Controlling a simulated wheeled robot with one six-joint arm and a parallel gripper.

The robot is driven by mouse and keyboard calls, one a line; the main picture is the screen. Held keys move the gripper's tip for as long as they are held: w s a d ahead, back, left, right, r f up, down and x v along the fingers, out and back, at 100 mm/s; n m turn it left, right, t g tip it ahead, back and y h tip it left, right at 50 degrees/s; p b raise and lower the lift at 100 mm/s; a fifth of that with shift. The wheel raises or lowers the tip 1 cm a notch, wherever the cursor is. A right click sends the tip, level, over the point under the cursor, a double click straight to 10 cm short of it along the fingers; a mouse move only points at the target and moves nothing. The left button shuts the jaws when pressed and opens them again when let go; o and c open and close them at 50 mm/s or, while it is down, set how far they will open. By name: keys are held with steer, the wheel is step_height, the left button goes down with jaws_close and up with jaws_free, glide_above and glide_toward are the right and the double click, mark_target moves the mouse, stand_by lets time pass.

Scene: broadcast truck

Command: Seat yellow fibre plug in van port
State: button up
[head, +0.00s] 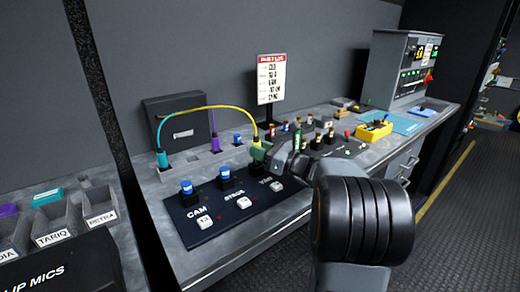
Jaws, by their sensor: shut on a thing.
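The panel is marked CAM, STAGE and, partly covered, what seems to be VAN. Blue-topped plugs stand at CAM (186,188) and STAGE (224,174).
A dark case (178,115) stands behind the cable. A sign (271,80) stands at the back of the bench. Several small coloured connectors, a yellow tray (374,132) and a grey rack unit (405,68) lie to the right. Labelled bins (50,222) are at the left.

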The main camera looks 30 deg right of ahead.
steer(key=shift+f+b, duration=0.85)
steer(key=shift+f, duration=0.65)
steer(key=o, duration=1.1)
